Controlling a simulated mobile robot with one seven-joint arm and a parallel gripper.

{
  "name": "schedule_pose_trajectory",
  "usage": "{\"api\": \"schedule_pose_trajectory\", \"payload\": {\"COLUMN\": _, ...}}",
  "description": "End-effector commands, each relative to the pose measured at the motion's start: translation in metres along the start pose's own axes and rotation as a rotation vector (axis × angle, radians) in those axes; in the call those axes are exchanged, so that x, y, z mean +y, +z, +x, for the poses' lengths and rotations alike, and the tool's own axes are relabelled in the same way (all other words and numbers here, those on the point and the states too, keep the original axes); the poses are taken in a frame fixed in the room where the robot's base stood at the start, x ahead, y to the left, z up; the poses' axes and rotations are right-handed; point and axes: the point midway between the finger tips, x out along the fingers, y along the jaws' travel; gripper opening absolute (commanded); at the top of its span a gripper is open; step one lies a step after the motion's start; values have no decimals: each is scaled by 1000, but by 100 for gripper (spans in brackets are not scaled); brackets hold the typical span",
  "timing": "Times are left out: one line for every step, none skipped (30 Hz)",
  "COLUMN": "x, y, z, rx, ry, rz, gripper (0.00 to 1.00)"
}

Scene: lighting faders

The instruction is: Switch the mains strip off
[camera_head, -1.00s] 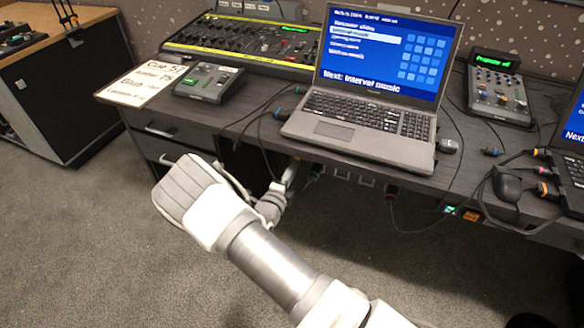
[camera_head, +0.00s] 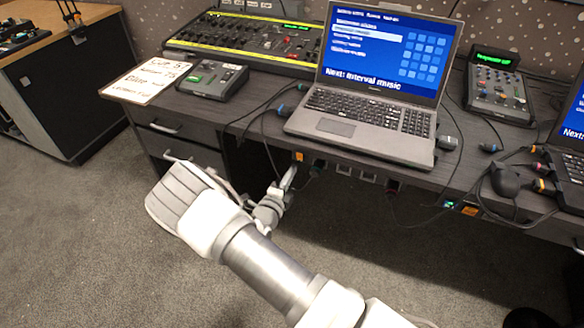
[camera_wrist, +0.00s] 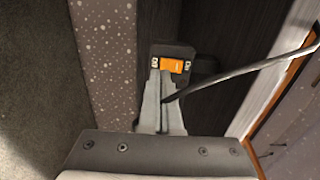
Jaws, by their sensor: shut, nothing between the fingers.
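The mains strip (camera_head: 343,169) runs along the front of the desk, below the laptop, with several dark sockets and plugs in it. Its orange rocker switch (camera_head: 299,157) is at the strip's left end. In the wrist view the orange switch (camera_wrist: 172,65) sits in a dark housing with small white marks on either side. My gripper (camera_head: 291,172) is shut and empty, its tips just below the switch in the head view. In the wrist view the shut fingers (camera_wrist: 165,82) reach up to the switch's lower edge; I cannot tell whether they touch it. The rocker's tilt is unclear.
A dark cable (camera_wrist: 245,72) crosses beside the fingers in the wrist view. A laptop (camera_head: 365,115), a mixing console (camera_head: 245,40) and a small control box (camera_head: 205,80) stand on the desk. Another lit green and orange unit (camera_head: 460,208) is further right. Floor in front is clear.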

Motion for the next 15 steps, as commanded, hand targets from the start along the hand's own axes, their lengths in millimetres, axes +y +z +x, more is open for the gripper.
{"api": "schedule_pose_trajectory", "payload": {"x": -1, "y": 0, "z": -7, "rx": 0, "ry": 2, "rz": -2, "gripper": 0}}
{"api": "schedule_pose_trajectory", "payload": {"x": -2, "y": 0, "z": -17, "rx": -3, "ry": 2, "rz": -4, "gripper": 0}}
{"api": "schedule_pose_trajectory", "payload": {"x": -1, "y": 0, "z": -28, "rx": -3, "ry": 2, "rz": -4, "gripper": 0}}
{"api": "schedule_pose_trajectory", "payload": {"x": 0, "y": 1, "z": -36, "rx": -3, "ry": 3, "rz": -4, "gripper": 0}}
{"api": "schedule_pose_trajectory", "payload": {"x": 0, "y": 1, "z": -43, "rx": -3, "ry": 2, "rz": -3, "gripper": 0}}
{"api": "schedule_pose_trajectory", "payload": {"x": 0, "y": 0, "z": -52, "rx": -3, "ry": 1, "rz": -3, "gripper": 0}}
{"api": "schedule_pose_trajectory", "payload": {"x": 1, "y": 0, "z": -58, "rx": -3, "ry": 1, "rz": -3, "gripper": 0}}
{"api": "schedule_pose_trajectory", "payload": {"x": 2, "y": 0, "z": -64, "rx": -2, "ry": 2, "rz": -2, "gripper": 0}}
{"api": "schedule_pose_trajectory", "payload": {"x": 3, "y": 0, "z": -72, "rx": -2, "ry": 2, "rz": -2, "gripper": 0}}
{"api": "schedule_pose_trajectory", "payload": {"x": 3, "y": 0, "z": -77, "rx": -2, "ry": 0, "rz": -3, "gripper": 0}}
{"api": "schedule_pose_trajectory", "payload": {"x": 4, "y": 0, "z": -82, "rx": -1, "ry": 0, "rz": -3, "gripper": 0}}
{"api": "schedule_pose_trajectory", "payload": {"x": 5, "y": 0, "z": -87, "rx": -1, "ry": 1, "rz": -3, "gripper": 0}}
{"api": "schedule_pose_trajectory", "payload": {"x": 5, "y": 0, "z": -91, "rx": -1, "ry": 1, "rz": -3, "gripper": 0}}
{"api": "schedule_pose_trajectory", "payload": {"x": 6, "y": 0, "z": -94, "rx": 0, "ry": 1, "rz": -3, "gripper": 0}}
{"api": "schedule_pose_trajectory", "payload": {"x": 6, "y": 0, "z": -97, "rx": 0, "ry": 1, "rz": -3, "gripper": 0}}
